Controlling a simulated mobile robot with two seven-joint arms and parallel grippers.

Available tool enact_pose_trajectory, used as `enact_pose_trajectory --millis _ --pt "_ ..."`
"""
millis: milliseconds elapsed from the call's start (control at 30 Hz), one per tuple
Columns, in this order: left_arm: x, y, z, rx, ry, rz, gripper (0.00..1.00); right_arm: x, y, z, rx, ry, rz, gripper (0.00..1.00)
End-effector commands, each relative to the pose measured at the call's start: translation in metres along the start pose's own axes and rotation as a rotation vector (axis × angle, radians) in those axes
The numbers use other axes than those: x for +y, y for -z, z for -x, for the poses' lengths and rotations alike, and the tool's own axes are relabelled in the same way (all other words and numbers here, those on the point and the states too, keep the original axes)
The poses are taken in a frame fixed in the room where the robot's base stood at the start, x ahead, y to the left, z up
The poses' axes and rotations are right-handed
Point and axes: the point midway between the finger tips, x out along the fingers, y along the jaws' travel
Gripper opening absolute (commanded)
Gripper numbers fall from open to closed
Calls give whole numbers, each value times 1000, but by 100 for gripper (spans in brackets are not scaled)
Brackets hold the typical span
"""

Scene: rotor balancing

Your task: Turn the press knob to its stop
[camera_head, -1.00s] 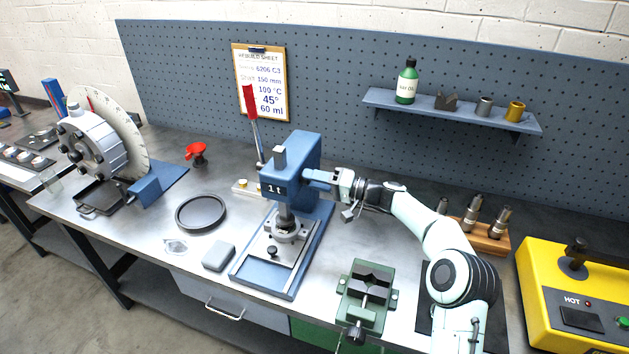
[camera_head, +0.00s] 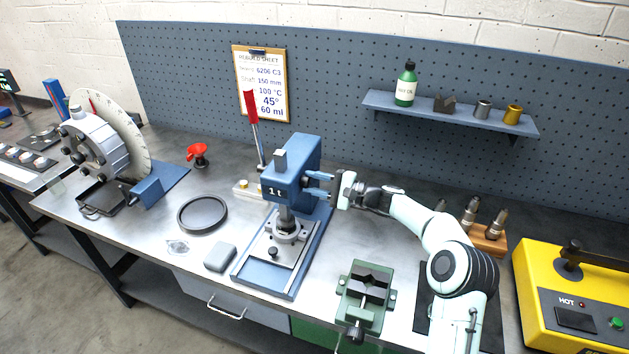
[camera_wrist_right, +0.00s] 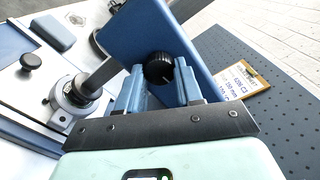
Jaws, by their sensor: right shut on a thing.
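The blue press (camera_head: 290,170), marked "1t", stands at the middle of the bench. Its black round press knob (camera_wrist_right: 159,68) with a pale index line shows in the right wrist view, on the side of the press head. My right gripper (camera_head: 311,184) reaches the right side of the press head. Its two blue fingers are shut on the knob, one on either side. In the head view the knob is hidden by the fingers and the head. My left gripper is not in view.
The press lever with a red grip (camera_head: 250,106) stands up behind the head. A green vise (camera_head: 366,292) stands at the front right of the press. A black ring (camera_head: 202,214) and a grey block (camera_head: 220,256) lie to its left. A yellow heater (camera_head: 575,290) is far right.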

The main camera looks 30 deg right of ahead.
Motion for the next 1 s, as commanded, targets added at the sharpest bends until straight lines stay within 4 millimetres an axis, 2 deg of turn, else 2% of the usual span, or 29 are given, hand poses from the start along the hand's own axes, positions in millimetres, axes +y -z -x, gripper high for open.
enact_pose_trajectory --millis 333,833,867,900,933,1000 --pt "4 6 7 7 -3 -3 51 -1 0 0 -1 2 -120 5" --pt "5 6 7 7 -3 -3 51 0 0 0 -1 2 -137 5" --pt "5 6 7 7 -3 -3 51 0 0 0 -1 2 -137 42" --pt "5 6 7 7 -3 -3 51 0 0 0 -1 2 -136 55" --pt "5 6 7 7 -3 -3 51 0 0 0 0 2 -136 61" --pt "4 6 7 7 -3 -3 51 0 0 0 0 1 -136 61"
